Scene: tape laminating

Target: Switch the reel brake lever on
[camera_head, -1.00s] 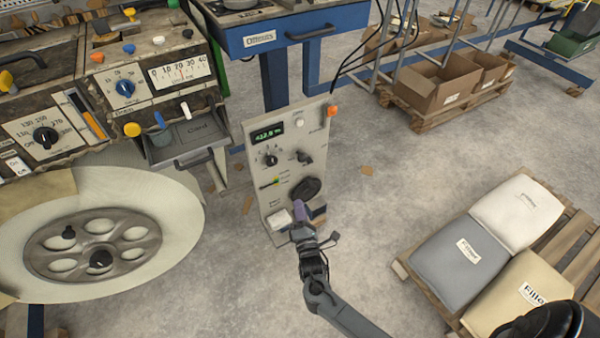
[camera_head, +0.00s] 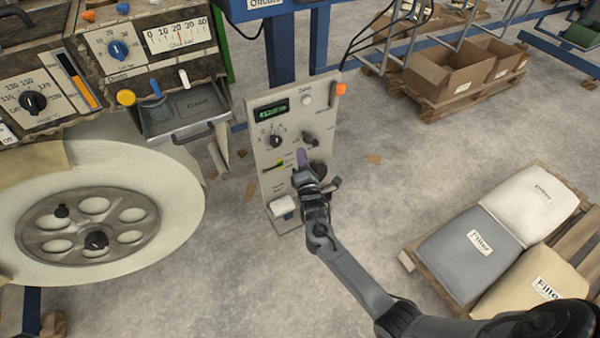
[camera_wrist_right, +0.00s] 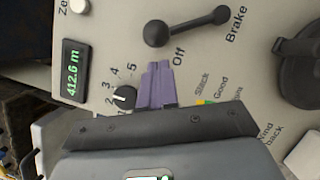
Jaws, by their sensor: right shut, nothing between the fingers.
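The brake lever (camera_head: 309,138) is a small black lever with a ball end on the grey control panel (camera_head: 268,170). My right gripper (camera_head: 302,157) is in front of the panel, just below the lever. My left gripper is not in view.
A numbered black knob (camera_wrist_right: 123,97) and a green display (camera_wrist_right: 74,68) sit near the fingers. A black round handle (camera_wrist_right: 302,65) and white button (camera_head: 283,206) are lower on the panel. A large reel (camera_head: 175,195) stands left.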

